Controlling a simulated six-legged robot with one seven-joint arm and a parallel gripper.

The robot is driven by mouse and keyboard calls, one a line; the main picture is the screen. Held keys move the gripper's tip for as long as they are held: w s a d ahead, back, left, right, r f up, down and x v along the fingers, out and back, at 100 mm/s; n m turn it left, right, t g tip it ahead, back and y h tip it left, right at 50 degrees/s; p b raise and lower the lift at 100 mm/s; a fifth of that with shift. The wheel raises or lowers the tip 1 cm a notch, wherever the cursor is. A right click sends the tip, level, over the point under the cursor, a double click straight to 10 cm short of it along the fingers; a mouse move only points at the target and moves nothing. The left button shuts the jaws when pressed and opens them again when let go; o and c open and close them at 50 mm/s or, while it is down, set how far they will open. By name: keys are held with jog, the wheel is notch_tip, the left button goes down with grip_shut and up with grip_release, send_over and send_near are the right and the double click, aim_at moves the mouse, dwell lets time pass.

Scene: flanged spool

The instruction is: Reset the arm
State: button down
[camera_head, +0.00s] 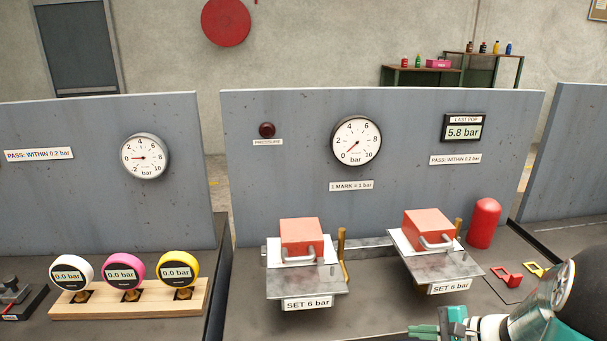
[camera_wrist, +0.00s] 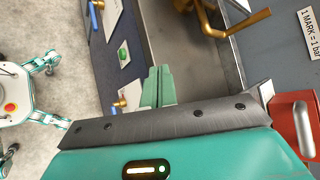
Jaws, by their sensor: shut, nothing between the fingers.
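My gripper (camera_head: 428,329) shows at the bottom edge of the head view, low in front of the right-hand bench unit, with its teal arm coming in from the right. In the wrist view its two green fingers (camera_wrist: 158,84) lie side by side, shut with nothing between them. The fingers appear clear of the objects around them. Part of the gripper is cut off by the head view's lower edge.
Two red blocks with handles, left (camera_head: 302,237) and right (camera_head: 428,228), sit on metal plates labelled SET 6 bar. A red cylinder (camera_head: 484,222) stands at right. Three round gauges stand in a wooden rack (camera_head: 130,304). Bare bench lies in front of the plates.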

jog(key=s+a+r+n+g+h, duration=0.1)
jog(key=s+a+r+n+h, duration=0.7)
jog(key=s+a+r+n, duration=0.6)
notch_tip(320, 180, up, 2)
jog(key=shift+s+a+r+n+g+h, duration=0.2)
jog(key=shift+s+n+g+h, duration=0.25)
jog(key=shift+s, duration=0.35)
jog(key=shift+d, duration=0.2)
dwell(1.4)
